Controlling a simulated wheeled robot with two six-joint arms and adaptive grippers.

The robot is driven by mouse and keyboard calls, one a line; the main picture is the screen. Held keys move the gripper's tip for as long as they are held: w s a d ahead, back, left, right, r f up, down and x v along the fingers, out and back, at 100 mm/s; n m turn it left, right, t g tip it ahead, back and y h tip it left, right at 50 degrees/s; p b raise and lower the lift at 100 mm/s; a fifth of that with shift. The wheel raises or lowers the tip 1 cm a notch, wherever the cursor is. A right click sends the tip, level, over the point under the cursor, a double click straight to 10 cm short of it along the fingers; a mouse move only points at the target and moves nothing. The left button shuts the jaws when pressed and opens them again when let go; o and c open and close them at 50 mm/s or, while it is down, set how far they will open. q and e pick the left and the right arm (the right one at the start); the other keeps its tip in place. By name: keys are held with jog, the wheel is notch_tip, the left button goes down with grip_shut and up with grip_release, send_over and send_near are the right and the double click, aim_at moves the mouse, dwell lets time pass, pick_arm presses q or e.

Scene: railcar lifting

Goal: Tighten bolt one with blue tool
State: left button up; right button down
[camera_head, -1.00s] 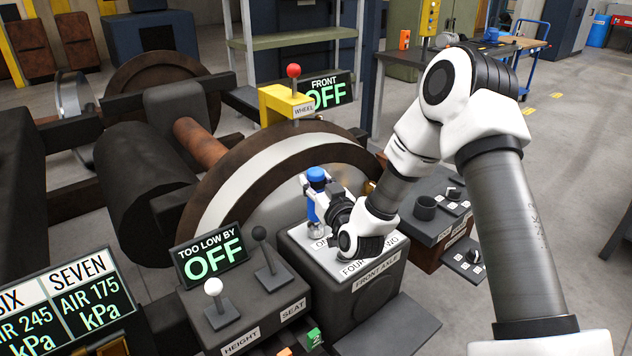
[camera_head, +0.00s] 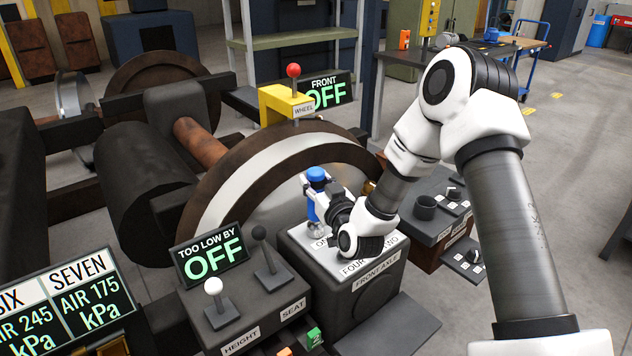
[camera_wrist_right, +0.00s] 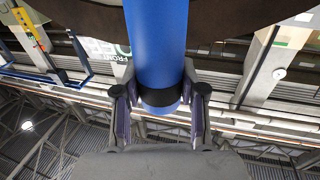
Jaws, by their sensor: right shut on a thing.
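My right gripper (camera_head: 318,202) is shut on the blue tool (camera_head: 316,178), which stands upright over the front axle block near the label starting "ON". In the right wrist view the blue shaft (camera_wrist_right: 156,50) runs between the two fingers of the gripper (camera_wrist_right: 158,105), with a black band at its lower end. The front axle block (camera_head: 362,292) has a white label plate on top, partly covered by my wrist. The bolt under the tool is hidden, so I cannot tell how the tool sits on it. My left gripper is not in view.
A control box with HEIGHT and SEAT levers (camera_head: 245,310) stands left of the block. A large wheel (camera_head: 250,170) rises behind it. A yellow bracket with a red-knobbed lever (camera_head: 292,90) is at the back. A dark box with knobs (camera_head: 440,215) lies right.

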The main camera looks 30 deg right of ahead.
jog(key=shift+w+r+p, duration=0.1)
jog(key=shift+r+p, duration=0.6)
jog(key=shift+r, duration=0.05)
jog(key=shift+r+p, duration=2.1)
jog(key=shift+r, duration=0.7)
jog(key=shift+f, duration=0.1)
